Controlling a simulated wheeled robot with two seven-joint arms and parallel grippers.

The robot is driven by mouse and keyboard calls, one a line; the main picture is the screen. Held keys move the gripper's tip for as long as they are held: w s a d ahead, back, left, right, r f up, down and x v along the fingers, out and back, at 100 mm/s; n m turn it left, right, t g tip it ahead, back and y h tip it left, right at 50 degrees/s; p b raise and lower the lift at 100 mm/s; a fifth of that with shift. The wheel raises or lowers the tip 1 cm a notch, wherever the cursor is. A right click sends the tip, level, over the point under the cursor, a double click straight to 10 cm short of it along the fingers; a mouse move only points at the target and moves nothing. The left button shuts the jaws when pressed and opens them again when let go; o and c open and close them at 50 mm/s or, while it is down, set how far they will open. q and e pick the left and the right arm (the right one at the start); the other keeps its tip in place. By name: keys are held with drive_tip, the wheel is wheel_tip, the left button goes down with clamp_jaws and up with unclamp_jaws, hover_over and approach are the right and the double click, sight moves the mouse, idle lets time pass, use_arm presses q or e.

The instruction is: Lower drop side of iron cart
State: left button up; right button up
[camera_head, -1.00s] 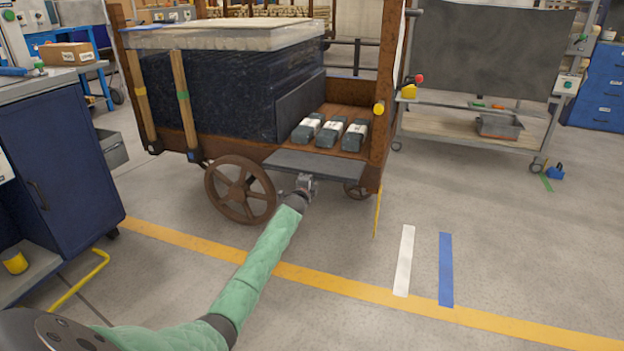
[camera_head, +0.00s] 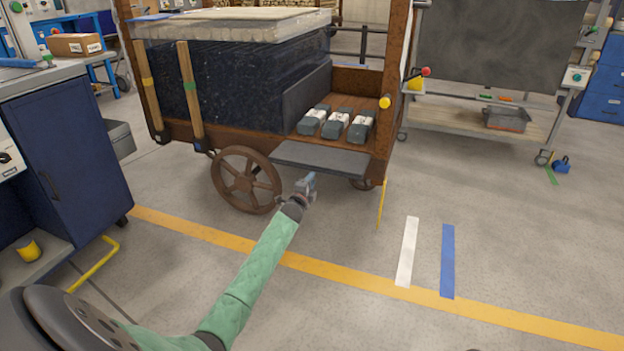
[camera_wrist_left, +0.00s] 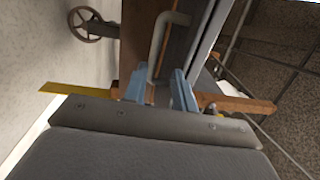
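The iron cart (camera_head: 234,132) is a rusty brown frame on spoked wheels. Its drop side, a grey panel (camera_head: 322,158), leans outward and down from the edge of the brown deck, leaving the deck above it open. My left gripper (camera_head: 308,183) is just in front of and below the panel's outer edge and looks clear of it. In the left wrist view its pale blue fingers (camera_wrist_left: 158,90) are apart with nothing clearly between them. A bent grey handle (camera_wrist_left: 158,45) is just beyond the fingertips. My right gripper is not in view.
Several grey packs (camera_head: 335,124) lie on the cart deck beside a dark wrapped load (camera_head: 240,85). A blue cabinet (camera_head: 75,150) stands left. A trolley with a dark board (camera_head: 495,45) stands right. The floor in front is clear, with a yellow line (camera_head: 330,266).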

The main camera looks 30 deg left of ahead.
use_arm(q)
drive_tip(key=shift+s, duration=0.1)
drive_tip(key=p+v, duration=0.4)
drive_tip(key=v, duration=0.4)
drive_tip(key=shift+s+f, duration=0.3)
drive_tip(key=shift+f, duration=0.1)
idle(0.8)
drive_tip(key=shift+d, duration=0.1)
idle(0.6)
